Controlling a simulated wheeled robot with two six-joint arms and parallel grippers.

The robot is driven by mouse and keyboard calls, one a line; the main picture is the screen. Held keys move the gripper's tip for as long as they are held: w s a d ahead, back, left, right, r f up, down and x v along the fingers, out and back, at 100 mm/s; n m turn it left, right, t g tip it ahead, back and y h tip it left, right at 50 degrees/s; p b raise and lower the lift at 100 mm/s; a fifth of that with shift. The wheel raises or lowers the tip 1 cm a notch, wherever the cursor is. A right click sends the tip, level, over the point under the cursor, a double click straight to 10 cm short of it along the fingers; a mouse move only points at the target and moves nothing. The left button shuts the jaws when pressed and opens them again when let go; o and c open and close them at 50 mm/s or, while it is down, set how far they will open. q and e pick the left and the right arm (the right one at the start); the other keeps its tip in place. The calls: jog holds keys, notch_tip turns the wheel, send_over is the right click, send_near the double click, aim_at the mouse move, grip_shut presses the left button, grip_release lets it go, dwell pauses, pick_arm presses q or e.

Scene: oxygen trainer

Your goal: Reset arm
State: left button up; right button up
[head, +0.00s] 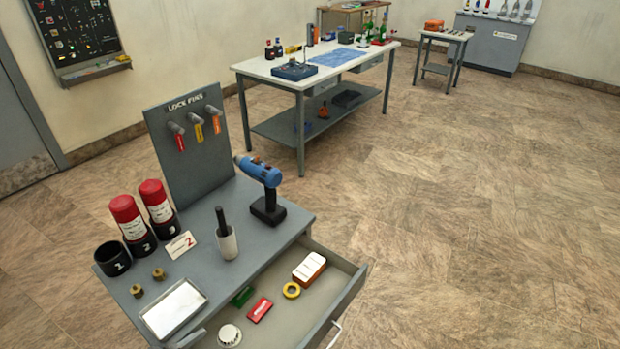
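Neither of my grippers shows in the head view. The near grey workbench (283,238) has a panel labelled LOCK PINS (210,165) with red, yellow and orange tags on hooks. Two red cylinders (126,215) (155,196) stand upright in black holders, and a third black holder (112,259) marked 1 is empty. A blue power drill (261,174) stands upright on the bench.
The bench drawer (340,303) is open and holds a yellow tape ring (291,290), a red item (260,310) and a white-and-orange box (309,268). A metal tray (173,308) lies at the bench's front left. A white-topped table (270,67) stands behind. The floor at right is clear.

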pick_arm(q)
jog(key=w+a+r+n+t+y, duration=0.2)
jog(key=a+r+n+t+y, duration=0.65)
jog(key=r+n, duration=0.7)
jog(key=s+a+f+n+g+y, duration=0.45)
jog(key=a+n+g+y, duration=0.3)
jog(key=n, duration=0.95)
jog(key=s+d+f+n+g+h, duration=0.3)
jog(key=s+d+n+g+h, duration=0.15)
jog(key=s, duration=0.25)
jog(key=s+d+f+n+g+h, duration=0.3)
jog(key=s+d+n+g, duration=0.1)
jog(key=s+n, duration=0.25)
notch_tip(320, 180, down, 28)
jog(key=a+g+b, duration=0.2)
jog(key=b, duration=0.3)
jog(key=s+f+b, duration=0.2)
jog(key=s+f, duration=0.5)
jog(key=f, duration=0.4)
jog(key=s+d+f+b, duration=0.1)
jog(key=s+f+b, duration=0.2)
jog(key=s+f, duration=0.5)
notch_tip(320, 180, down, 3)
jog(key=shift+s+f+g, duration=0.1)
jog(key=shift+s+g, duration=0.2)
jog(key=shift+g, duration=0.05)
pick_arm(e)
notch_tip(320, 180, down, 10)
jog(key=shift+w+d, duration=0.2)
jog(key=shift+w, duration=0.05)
